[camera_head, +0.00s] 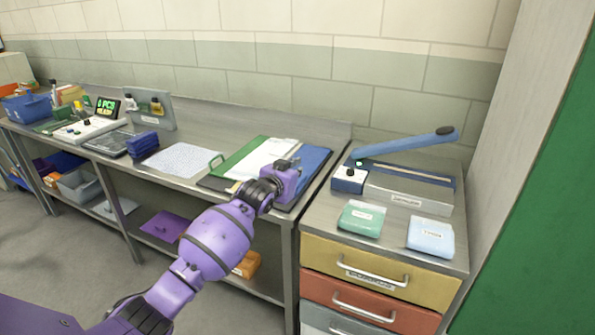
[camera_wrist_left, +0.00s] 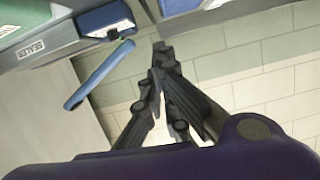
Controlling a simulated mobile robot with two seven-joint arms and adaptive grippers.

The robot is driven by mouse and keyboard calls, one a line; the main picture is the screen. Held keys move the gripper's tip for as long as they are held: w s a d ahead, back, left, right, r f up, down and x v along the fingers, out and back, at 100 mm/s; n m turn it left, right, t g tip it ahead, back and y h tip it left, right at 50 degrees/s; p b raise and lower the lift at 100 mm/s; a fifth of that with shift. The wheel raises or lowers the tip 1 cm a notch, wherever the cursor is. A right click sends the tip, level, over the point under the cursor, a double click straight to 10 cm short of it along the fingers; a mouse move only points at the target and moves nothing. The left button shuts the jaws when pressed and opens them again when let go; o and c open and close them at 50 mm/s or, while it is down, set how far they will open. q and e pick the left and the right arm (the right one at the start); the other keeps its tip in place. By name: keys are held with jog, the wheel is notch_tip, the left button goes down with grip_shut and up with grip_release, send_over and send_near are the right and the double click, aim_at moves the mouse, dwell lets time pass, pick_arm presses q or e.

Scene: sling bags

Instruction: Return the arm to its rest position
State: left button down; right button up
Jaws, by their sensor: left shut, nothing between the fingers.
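My purple left arm reaches in from the lower left in the head view. My left gripper (camera_head: 284,163) is over the right end of the long bench, near the green and blue folders. In the left wrist view my left gripper (camera_wrist_left: 160,52) is shut and empty, its dark fingertips together, with the tiled wall behind them. My right gripper is not in view.
A sealer (camera_head: 408,198) with a raised blue lever (camera_head: 405,145) stands right of my gripper on the drawer cabinet (camera_head: 362,273). A green pouch (camera_head: 361,218) and a pale blue pouch (camera_head: 430,236) lie before it.

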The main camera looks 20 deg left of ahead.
pick_arm(q)
jog(key=s+d+f+m+g, duration=0.1)
jog(key=s+d+f, duration=0.2)
jog(key=s+f, duration=0.35)
jog(key=s+d+f+m+h, duration=0.1)
jog(key=s+d+f, duration=0.3)
jog(key=s+f, duration=0.3)
jog(key=s+d+f+m+g, duration=0.1)
jog(key=s+d+f, duration=0.2)
jog(key=s+f, duration=0.4)
jog(key=s+f+n+g, duration=0.1)
jog(key=s+f, duration=0.3)
jog(key=s, duration=0.7)
jog(key=s+d+f+n+g, duration=0.1)
jog(key=s+f, duration=0.4)
jog(key=s, duration=0.7)
jog(key=s+d+f+n+g, duration=0.1)
jog(key=s+f, duration=0.3)
jog(key=s, duration=0.7)
jog(key=shift+s+f+n+g+y, duration=0.3)
jog(key=shift+s+g+y, duration=0.1)
jog(key=shift+g, duration=0.3)
jog(key=shift+d, duration=0.1)
